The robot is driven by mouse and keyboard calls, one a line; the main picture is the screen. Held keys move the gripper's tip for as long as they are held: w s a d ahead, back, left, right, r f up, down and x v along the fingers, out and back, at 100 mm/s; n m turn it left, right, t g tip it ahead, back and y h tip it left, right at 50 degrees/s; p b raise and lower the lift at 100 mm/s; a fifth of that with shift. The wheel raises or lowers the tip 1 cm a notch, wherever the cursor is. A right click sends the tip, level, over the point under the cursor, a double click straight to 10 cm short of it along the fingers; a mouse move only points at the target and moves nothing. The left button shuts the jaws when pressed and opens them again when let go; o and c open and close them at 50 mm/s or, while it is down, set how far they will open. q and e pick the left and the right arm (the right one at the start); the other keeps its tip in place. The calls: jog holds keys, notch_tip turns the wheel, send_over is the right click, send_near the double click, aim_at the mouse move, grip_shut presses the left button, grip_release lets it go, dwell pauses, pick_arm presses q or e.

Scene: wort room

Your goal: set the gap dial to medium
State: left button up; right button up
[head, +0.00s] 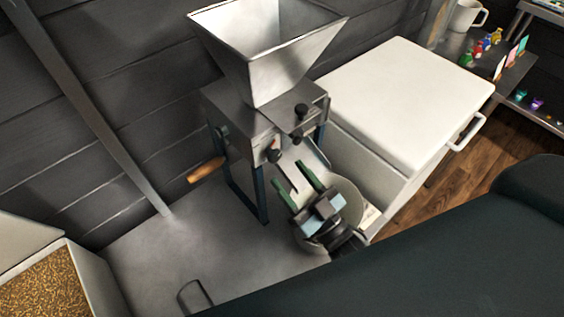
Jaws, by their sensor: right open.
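The grain mill (236,112) is a steel box on dark blue legs with a large open metal hopper (255,60) on top. Small dark knobs show on its front: an upper one (301,110), one just below it (297,136), and a lower one (274,156). I cannot tell which is the gap dial, nor read any setting. My right gripper (287,174) has its green fingers open and apart, in front of and below the knobs, pointing up toward the mill. Nothing shows between the fingers. My left gripper is out of view.
A round pale container (354,207) sits below the mill, partly hidden by my right gripper. A white lidded chest (407,95) stands to the right. A wooden crank handle (206,170) sticks out left. A grain bin (88,262) is lower left. The grey surface between is mostly clear.

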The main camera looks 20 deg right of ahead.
aim_at(277, 159)
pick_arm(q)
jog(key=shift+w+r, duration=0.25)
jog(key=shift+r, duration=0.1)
pick_arm(e)
jog(key=x, duration=0.2)
jog(key=shift+w+a+r, duration=0.15)
jog(key=shift+w, duration=0.1)
pick_arm(q)
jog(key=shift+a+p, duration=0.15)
jog(key=shift+p, duration=0.15)
pick_arm(e)
jog(key=shift+w+a+r, duration=0.15)
jog(key=shift+w+a, duration=0.05)
jog(key=shift+w, duration=0.45)
jog(key=shift+c, duration=0.2)
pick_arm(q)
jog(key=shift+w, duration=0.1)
pick_arm(e)
jog(key=c, duration=0.9)
